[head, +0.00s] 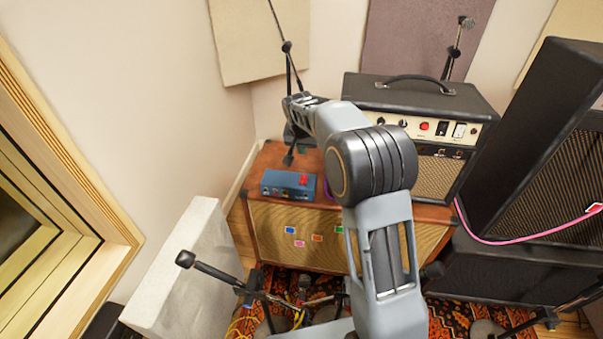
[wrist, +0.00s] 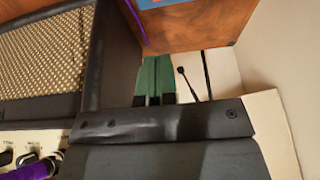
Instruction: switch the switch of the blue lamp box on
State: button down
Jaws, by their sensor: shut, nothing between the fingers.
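The blue lamp box (head: 286,184) sits on top of the brown wooden cabinet in the head view. A small red switch (head: 303,180) is on its top right; I cannot tell its position. At the top edge of the wrist view only a sliver of blue (wrist: 170,2), likely the same box, shows above the wood. My gripper (head: 288,160) hangs behind the box in the head view, apart from it and partly hidden by my arm. In the wrist view its green fingers (wrist: 155,58) are together and empty.
The brown cabinet (head: 270,231) carries a black amplifier (head: 408,95) with knobs and switches, right of the box. A microphone stand (head: 287,47) rises behind my wrist. A pale block (head: 185,265) stands at front left. A pink cable (head: 520,240) crosses at right.

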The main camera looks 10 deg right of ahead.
jog(key=shift+f, duration=0.1)
send_over(304, 175)
jog(key=s, duration=0.1)
jog(key=f, duration=1.1)
jog(key=shift+s+a+f, duration=0.1)
jog(key=shift+s+a, duration=0.05)
jog(key=shift+s, duration=0.05)
jog(key=shift+x, duration=1.05)
jog(key=shift+s+a, duration=0.1)
jog(key=shift+s, duration=0.05)
jog(key=shift+a, duration=0.1)
